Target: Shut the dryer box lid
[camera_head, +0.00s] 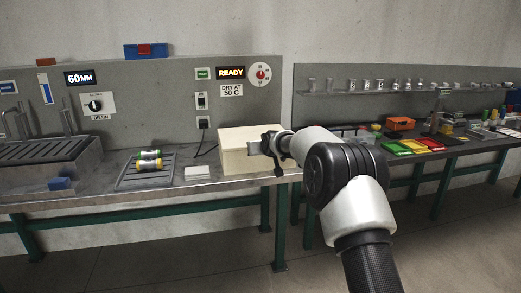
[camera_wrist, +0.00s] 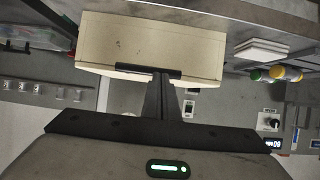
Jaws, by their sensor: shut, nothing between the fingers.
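The cream dryer box (camera_head: 235,164) stands near the right end of the left bench. Its lid (camera_head: 238,136) appears to lie across the top, but my gripper hides part of it and I cannot tell whether a small gap is left. My gripper (camera_head: 268,146) is at the right part of the box, fingers shut and empty. In the wrist view the box (camera_wrist: 150,38) fills the upper middle, with a thin seam along its lower edge. There my gripper (camera_wrist: 147,72) overlaps that edge; I cannot tell whether it touches.
A dark rack (camera_head: 133,180) with green and yellow capped vials (camera_head: 149,160) and a white block (camera_head: 198,173) lie left of the box. The READY panel (camera_head: 231,73) is behind. A second bench with colored trays (camera_head: 413,145) stands to the right.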

